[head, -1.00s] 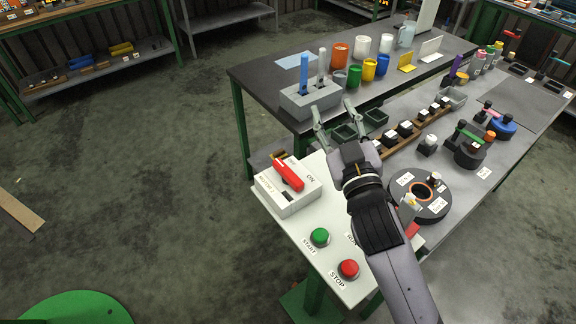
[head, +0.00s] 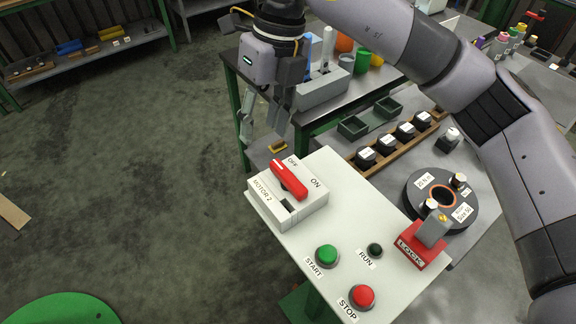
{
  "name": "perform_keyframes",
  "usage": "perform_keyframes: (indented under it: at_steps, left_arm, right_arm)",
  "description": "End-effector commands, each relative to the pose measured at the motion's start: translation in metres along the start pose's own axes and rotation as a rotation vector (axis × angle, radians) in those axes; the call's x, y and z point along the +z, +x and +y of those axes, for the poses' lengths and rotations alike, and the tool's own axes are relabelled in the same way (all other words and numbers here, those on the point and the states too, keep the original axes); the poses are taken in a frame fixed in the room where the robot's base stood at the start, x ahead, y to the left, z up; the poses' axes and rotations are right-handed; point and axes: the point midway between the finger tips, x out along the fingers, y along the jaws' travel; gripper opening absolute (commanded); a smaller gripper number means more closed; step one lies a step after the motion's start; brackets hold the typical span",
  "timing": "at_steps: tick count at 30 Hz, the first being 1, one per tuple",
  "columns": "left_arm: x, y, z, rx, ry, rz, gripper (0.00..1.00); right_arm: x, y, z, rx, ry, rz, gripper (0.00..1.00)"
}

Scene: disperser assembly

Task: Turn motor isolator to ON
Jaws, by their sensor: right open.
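The motor isolator is a white box (head: 300,214) labelled MOTOR 2, at the left end of the white panel. Its red handle (head: 288,180) lies diagonally, upper left to lower right. The OFF label is by its upper end; the ON label is to its right. My right gripper (head: 262,136) reaches over from the right, fingers pointing down, beyond the isolator and to its upper left. It is open and empty, apart from the handle. My left gripper is not in view.
A grey holder (head: 325,90) stands behind. Open floor lies left.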

Motion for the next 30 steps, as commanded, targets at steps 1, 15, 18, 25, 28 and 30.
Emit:
perform_keyframes:
  at_steps: [1, 15, 18, 25, 28, 30]
  left_arm:
    - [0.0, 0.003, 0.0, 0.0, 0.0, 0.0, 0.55]
    - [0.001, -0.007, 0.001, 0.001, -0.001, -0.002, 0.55]
    - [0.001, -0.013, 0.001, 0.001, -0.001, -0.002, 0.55]
    - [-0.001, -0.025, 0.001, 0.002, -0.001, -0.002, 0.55]
    - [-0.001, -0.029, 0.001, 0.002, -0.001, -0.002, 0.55]
    - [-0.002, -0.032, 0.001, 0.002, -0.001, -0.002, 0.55]
  right_arm:
    - [-0.002, -0.008, -0.016, -0.082, 0.029, 0.014, 0.42]
    - [-0.012, 0.024, -0.048, -0.199, 0.077, 0.05, 0.42]
    - [-0.014, 0.046, -0.053, -0.199, 0.078, 0.05, 0.42]
    - [-0.017, 0.095, -0.061, -0.198, 0.076, 0.049, 0.42]
    - [-0.017, 0.114, -0.065, -0.198, 0.077, 0.048, 0.42]
    - [-0.018, 0.125, -0.068, -0.198, 0.077, 0.047, 0.42]
